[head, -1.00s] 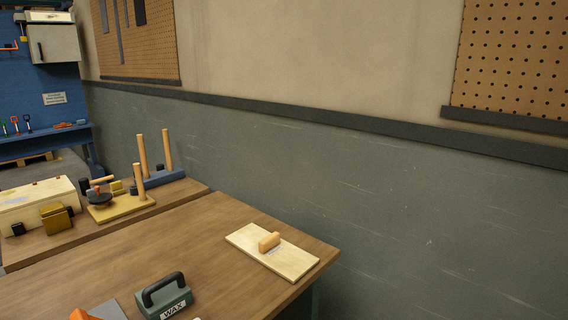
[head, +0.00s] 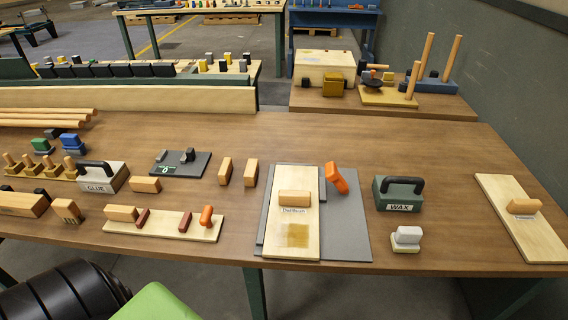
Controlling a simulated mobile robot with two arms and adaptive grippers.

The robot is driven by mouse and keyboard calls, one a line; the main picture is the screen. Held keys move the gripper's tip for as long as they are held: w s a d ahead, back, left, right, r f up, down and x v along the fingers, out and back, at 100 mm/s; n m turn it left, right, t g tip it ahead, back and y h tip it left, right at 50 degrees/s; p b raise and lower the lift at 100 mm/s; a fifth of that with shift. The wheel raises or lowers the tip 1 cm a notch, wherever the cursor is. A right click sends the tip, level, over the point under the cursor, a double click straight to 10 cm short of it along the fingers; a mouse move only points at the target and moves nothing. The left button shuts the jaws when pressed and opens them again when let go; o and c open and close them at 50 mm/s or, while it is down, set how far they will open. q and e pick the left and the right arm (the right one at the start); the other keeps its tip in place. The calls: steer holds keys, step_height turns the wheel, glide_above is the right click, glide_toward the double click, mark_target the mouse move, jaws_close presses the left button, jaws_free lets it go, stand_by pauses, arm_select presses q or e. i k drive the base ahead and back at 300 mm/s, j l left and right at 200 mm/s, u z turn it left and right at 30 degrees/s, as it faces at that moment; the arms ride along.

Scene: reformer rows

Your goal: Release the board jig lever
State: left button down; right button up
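A grey jig plate (head: 351,238) lies flat near the front edge of the workbench, right of centre in the head view. A pale wooden board (head: 292,264) with a wooden handle block (head: 295,198) and a small label lies on it. An orange lever (head: 336,178) stands tilted at the plate's back right, just beside the board. I cannot tell whether it presses on the board. Another orange lever (head: 206,216) stands on a long pale strip (head: 160,228) with red and wooden blocks, further left. Neither of my grippers is in view.
A WAX box (head: 398,197) and a small grey-white block (head: 406,238) stand right of the jig. A board with a handle (head: 518,228) lies at the far right. A GLUE box (head: 101,178) and several wooden blocks stand left. Bare bench (head: 330,135) lies behind the jig.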

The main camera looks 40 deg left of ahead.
mark_target(333, 175)
steer(key=u, duration=0.75)
